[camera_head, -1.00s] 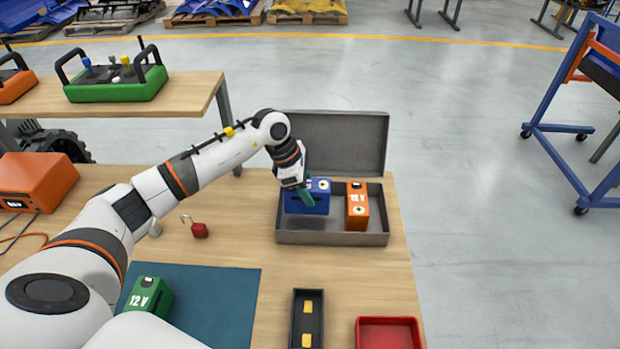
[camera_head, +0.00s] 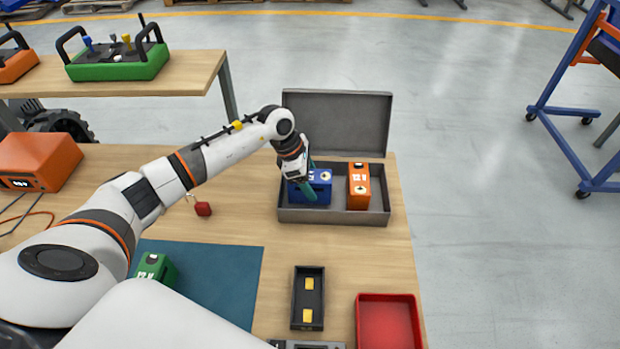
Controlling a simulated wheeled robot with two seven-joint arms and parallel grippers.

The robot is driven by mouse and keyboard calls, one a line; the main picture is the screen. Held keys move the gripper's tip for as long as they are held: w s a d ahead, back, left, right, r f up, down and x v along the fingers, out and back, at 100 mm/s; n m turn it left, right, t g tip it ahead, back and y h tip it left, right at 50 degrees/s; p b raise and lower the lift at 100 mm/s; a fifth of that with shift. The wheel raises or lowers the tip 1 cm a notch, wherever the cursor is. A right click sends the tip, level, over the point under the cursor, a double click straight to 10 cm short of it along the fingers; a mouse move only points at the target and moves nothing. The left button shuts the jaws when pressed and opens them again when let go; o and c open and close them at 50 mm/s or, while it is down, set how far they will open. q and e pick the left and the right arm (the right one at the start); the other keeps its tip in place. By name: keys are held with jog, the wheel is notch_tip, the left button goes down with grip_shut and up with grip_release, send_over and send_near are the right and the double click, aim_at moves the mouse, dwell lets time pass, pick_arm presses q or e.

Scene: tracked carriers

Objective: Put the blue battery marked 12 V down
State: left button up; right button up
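The blue battery (camera_head: 322,187) stands upright inside the open grey case (camera_head: 333,216), in its left part. Part of its white marking is covered by my gripper. My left gripper (camera_head: 308,181) is at the battery, with one teal finger in front of it and the other behind its top. I cannot tell whether the fingers press on it or stand slightly apart. The battery appears to be down in the case, but its underside is hidden. An orange battery (camera_head: 358,187) stands to its right in the same case, with a gap between. My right gripper is not in view.
The case lid (camera_head: 336,123) stands open behind. A green battery (camera_head: 156,268) is on a teal mat (camera_head: 215,275), partly hidden by my arm. A red padlock (camera_head: 203,208), a black tray (camera_head: 308,298) with yellow pieces and a red tray (camera_head: 389,322) are on the table.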

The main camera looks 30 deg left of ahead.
pick_arm(q)
jog(key=shift+a+r, duration=0.1)
jog(key=shift+r, duration=0.05)
jog(key=b+v, duration=0.1)
jog(key=v, duration=0.9)
jog(key=shift+a+r+b, duration=0.1)
jog(key=shift+r+b, duration=0.1)
jog(key=shift+b, duration=0.1)
jog(key=shift+s+a+r, duration=0.15)
jog(key=shift+a+r, duration=0.05)
jog(key=shift+r, duration=0.5)
